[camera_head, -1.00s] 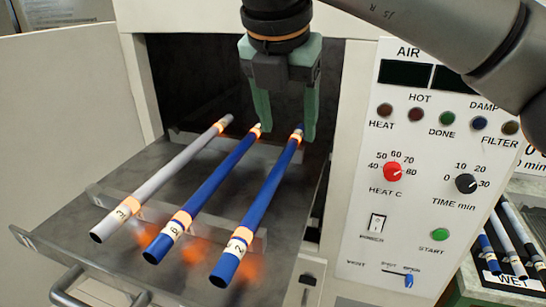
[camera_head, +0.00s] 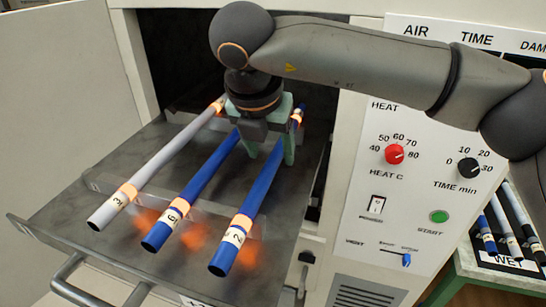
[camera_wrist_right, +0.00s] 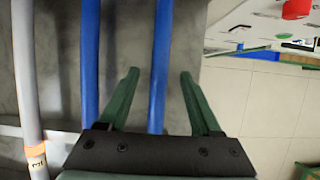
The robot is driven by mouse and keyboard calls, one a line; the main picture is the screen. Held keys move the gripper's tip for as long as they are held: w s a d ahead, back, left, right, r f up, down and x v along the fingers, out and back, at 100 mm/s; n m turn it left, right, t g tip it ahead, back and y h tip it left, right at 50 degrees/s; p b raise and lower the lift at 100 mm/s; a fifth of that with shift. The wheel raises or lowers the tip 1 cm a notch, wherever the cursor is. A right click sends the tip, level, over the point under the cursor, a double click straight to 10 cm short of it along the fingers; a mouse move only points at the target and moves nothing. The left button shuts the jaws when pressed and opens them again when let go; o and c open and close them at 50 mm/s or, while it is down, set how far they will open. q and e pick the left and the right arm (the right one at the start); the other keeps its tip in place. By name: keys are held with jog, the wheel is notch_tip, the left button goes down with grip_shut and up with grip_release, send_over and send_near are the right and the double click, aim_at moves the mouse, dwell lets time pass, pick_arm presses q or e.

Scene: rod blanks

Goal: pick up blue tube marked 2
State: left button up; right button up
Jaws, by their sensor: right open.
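The blue tube marked 2 (camera_head: 255,196) is the rightmost of three tubes lying side by side on the pulled-out tray. Its label is near the front end, and an orange band is at each end. My right gripper (camera_head: 271,160) is open and points down over the rear half of this tube, one finger on each side. In the right wrist view the tube (camera_wrist_right: 161,50) runs between the two open fingers (camera_wrist_right: 158,78). The gripper is not closed on it. The left gripper is not in view.
A blue tube marked 6 (camera_head: 199,184) lies just left, close to the left finger. A grey tube marked 3 (camera_head: 155,164) lies beyond it. The tray (camera_head: 55,202) sticks out of the oven. A control panel (camera_head: 420,190) and a WET rack (camera_head: 520,264) are at right.

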aim_at(274, 161)
jog(key=shift+x, duration=1.2)
grip_shut()
